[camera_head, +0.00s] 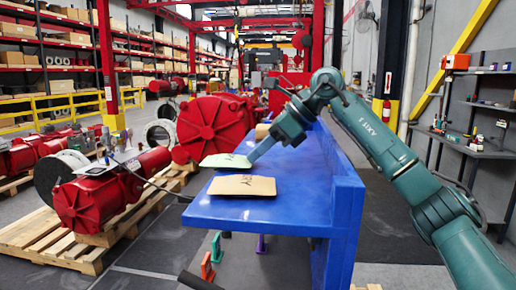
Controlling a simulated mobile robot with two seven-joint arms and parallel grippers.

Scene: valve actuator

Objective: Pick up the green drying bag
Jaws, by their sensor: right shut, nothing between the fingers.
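The pale green drying bag (226,161) lies flat on the blue bench, near its left edge. My right arm reaches in from the right, and my right gripper (254,156) points down and left at the bag's right end. The gripper is shut with nothing between its fingers. It overlaps the bag's right edge in the view; I cannot tell whether it touches the bag. My left gripper is not in view.
The blue bench (300,185) has a raised right side and clear surface between. Red valve actuators (100,195) stand on wooden pallets at left. Shelving (485,120) stands at right.

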